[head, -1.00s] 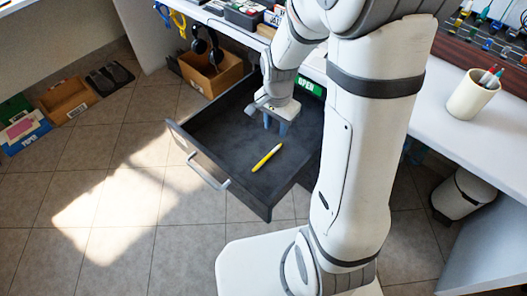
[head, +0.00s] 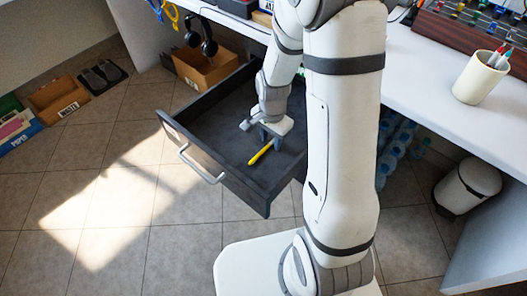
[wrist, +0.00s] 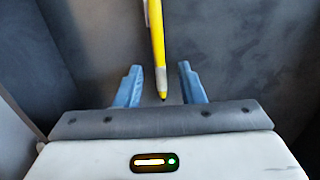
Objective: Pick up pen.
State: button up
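The yellow pen (head: 261,152) lies on the floor of the open dark drawer (head: 222,137). It also shows in the wrist view (wrist: 157,42), where its dark tip points toward my gripper and its far end runs out of the frame. My gripper (wrist: 160,84) is open, with one blue finger on each side of the pen's tip end and a gap on both sides. In the head view my gripper (head: 271,139) is down inside the drawer at the pen's far end, partly covering it.
The drawer walls surround my gripper, and its front carries a grey handle (head: 201,166). A white counter (head: 430,85) with a pen cup (head: 480,78) stands at right. A cardboard box (head: 207,68) sits behind the drawer.

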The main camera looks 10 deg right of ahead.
jog(key=shift+c, duration=0.3)
grip_shut()
